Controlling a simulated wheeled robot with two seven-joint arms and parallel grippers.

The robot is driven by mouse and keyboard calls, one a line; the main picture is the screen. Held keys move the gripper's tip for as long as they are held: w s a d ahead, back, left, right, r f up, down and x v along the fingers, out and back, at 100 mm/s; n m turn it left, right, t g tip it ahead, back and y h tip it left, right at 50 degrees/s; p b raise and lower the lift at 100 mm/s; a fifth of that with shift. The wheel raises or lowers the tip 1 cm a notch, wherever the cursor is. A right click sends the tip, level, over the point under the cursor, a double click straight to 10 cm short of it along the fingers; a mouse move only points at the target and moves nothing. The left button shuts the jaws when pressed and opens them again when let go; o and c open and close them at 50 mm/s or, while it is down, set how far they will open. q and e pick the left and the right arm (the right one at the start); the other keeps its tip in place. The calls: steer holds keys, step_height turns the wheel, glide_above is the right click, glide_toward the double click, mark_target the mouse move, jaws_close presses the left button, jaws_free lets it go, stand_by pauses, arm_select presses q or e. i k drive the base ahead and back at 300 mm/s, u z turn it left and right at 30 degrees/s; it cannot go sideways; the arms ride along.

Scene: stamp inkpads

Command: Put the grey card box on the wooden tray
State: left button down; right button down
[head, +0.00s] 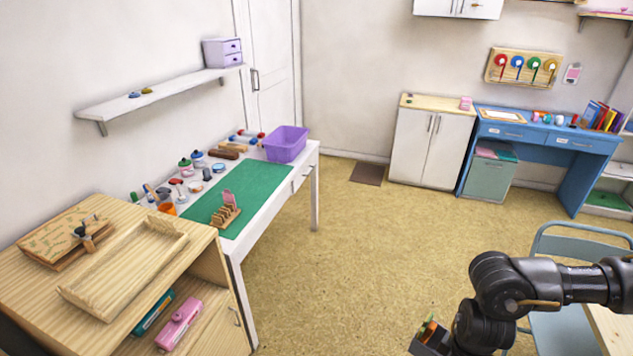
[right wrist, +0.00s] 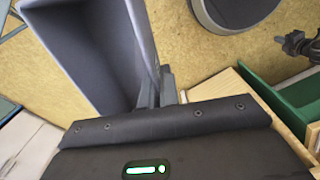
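The grey card box (right wrist: 85,55) fills the upper left of the right wrist view, with its hollow inside showing. My right gripper (right wrist: 160,88) is shut on one wall of this box, with a finger on each side. In the head view my right arm comes in from the right, and its hand end is low at the bottom edge. A dark grey shape (head: 428,345) with orange and green bits is there, partly cut off. The wooden tray (head: 172,254) lies empty on the wooden cabinet at the left. My left gripper is not in view.
A wooden board (head: 50,240) lies left of the tray. Pink (head: 180,325) and teal (head: 153,312) cases sit on the shelf below. A white desk with a green mat (head: 265,185) and a purple bin (head: 286,143) stands behind. Open floor lies between the cabinet and my right arm.

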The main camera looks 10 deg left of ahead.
mark_target(145, 261)
steer(key=u, duration=2.45)
